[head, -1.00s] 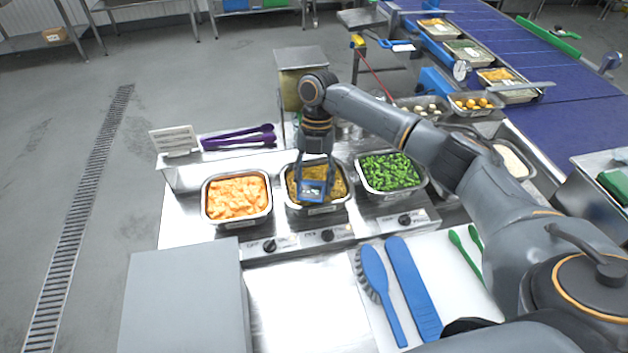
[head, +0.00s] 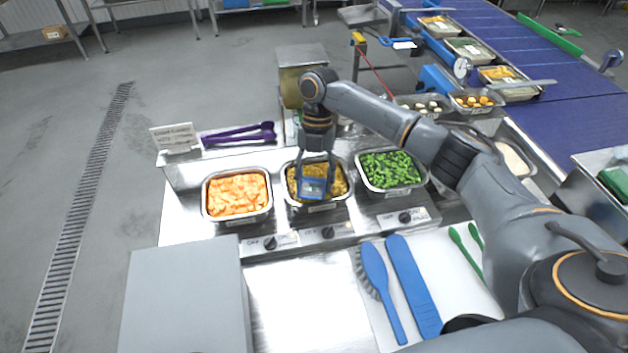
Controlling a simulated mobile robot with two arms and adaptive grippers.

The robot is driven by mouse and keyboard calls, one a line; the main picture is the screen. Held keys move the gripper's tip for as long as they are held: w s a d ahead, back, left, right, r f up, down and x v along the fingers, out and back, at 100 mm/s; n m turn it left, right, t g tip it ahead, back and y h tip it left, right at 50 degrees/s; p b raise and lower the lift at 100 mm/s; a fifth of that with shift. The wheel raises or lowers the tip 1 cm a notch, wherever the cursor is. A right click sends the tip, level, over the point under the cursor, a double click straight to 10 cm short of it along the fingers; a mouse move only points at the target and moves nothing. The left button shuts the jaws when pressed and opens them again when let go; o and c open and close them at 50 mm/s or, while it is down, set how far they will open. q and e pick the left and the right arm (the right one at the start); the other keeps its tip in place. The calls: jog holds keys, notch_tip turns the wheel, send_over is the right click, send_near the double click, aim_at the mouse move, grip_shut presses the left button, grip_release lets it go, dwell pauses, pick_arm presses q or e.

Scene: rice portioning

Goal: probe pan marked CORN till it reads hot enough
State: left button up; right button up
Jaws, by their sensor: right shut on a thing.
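Three metal pans sit in a row on the steel counter. The left pan (head: 206,213) holds orange pieces, the middle pan (head: 290,203) holds yellow-brown food, and the right pan (head: 364,181) holds green food. The small labels on the pans are too blurred to read. My right gripper (head: 315,172) points down over the middle pan and is shut on a blue probe thermometer (head: 312,188) with a small display. The reading is too small to tell. The probe's tip is hidden, so I cannot tell how deep it is. My left gripper is not in view.
Purple utensils (head: 240,134) and a sign card (head: 174,138) stand behind the pans. Knobs (head: 328,233) line the front. A blue brush (head: 382,290) and blue paddle (head: 413,285) lie on a white board. A grey box (head: 185,295) is at front left. A conveyor (head: 560,120) is at right.

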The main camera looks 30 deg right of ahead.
aim_at(314, 179)
jog(key=shift+r, duration=0.1)
dwell(0.5)
notch_tip(314, 179, up, 9)
jog(key=p, duration=0.8)
jog(key=shift+r+p, duration=0.15)
jog(key=shift+p, duration=0.2)
